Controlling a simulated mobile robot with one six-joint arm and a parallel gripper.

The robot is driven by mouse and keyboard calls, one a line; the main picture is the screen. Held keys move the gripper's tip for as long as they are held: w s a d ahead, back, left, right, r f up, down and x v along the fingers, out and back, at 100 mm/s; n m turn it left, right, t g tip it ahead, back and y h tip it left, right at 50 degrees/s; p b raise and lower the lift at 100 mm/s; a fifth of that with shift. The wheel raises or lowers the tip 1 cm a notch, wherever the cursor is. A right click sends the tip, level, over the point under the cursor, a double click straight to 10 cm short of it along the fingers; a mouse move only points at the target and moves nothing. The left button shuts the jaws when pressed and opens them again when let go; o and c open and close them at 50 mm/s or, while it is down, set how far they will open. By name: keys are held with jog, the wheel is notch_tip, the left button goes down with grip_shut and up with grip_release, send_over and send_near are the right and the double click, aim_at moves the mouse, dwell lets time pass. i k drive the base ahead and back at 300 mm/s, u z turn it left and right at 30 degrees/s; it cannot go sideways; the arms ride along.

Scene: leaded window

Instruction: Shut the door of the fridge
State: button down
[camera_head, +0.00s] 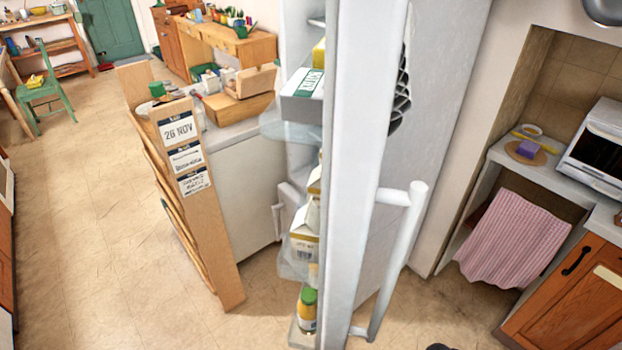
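The fridge door (355,150) stands open. Its white free edge faces the camera and runs down the middle of the camera_head view. A white bar handle (402,245) is on its right side. Its inner side faces left and carries shelves with a white and green box (305,82), cartons (304,235) and a jar with a green lid (307,308). Part of a pale interior (298,35) shows behind the door at the upper left. The door hides most of the fridge. My gripper cannot be made out in this view.
A wooden rack with date cards (190,200) stands left of the door, beside a white counter unit (245,190). Right are a microwave (597,150), a hanging pink cloth (512,240) and a wooden cabinet (570,305).

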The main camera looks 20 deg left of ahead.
aim_at(367, 87)
jog(key=z, duration=0.3)
jog(key=k, duration=0.15)
jog(key=u, duration=1.4)
jog(key=k, duration=0.95)
jog(key=z, duration=0.15)
jog(key=i, duration=0.95)
jog(key=u, duration=0.05)
